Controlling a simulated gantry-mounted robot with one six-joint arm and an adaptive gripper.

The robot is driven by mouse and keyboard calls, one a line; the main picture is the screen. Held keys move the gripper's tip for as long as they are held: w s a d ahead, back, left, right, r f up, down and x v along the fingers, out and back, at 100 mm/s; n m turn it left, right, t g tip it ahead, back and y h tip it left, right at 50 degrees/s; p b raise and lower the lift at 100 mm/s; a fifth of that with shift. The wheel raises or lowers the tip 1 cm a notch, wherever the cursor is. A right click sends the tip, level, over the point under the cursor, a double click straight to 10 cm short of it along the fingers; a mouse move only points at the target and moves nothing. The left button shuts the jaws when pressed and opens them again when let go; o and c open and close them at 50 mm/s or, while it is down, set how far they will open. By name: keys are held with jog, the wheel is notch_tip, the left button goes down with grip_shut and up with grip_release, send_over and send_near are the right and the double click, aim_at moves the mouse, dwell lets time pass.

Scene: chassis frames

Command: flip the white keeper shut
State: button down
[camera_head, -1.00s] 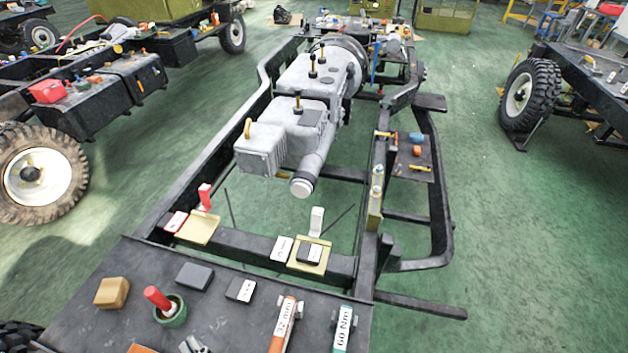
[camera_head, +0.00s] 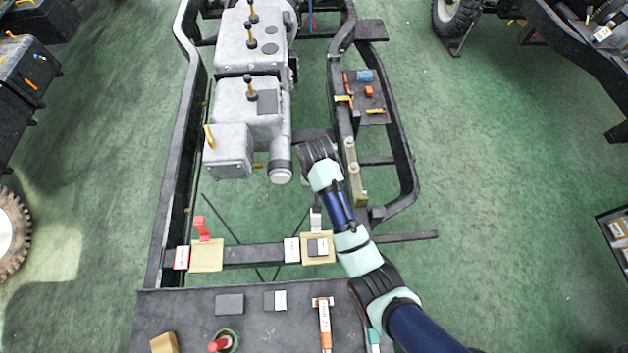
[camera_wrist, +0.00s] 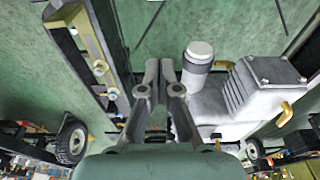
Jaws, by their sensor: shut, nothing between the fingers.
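The white keeper (camera_head: 315,219) stands upright at the back of a tan plate (camera_head: 326,258) on the frame's front crossbar. A dark block (camera_head: 317,247) with a white label sits on that plate. My arm reaches in from the lower right and passes just right of the keeper, with its end beyond it, near the engine's pipe. My gripper (camera_wrist: 159,68) shows in the wrist view with its fingers close together and nothing between them. The fingertips are hard to make out in the head view. The keeper does not show in the wrist view.
A red keeper (camera_head: 201,229) stands raised to the left on another tan plate (camera_head: 207,256). The grey engine (camera_head: 246,105) lies beyond, and its capped pipe (camera_wrist: 199,55) is close to my fingers. A black table (camera_head: 190,320) holds several items in front.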

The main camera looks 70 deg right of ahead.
aim_at(316, 221)
jog(key=shift+f, duration=0.2)
notch_tip(316, 221, down, 10)
jog(key=d+b, duration=0.2)
jog(key=b, duration=0.1)
jog(key=a, duration=0.2)
jog(key=s+a+r, duration=0.1)
jog(key=a, duration=0.1)
jog(key=shift+p, duration=0.4)
jog(key=shift+a+r, duration=0.1)
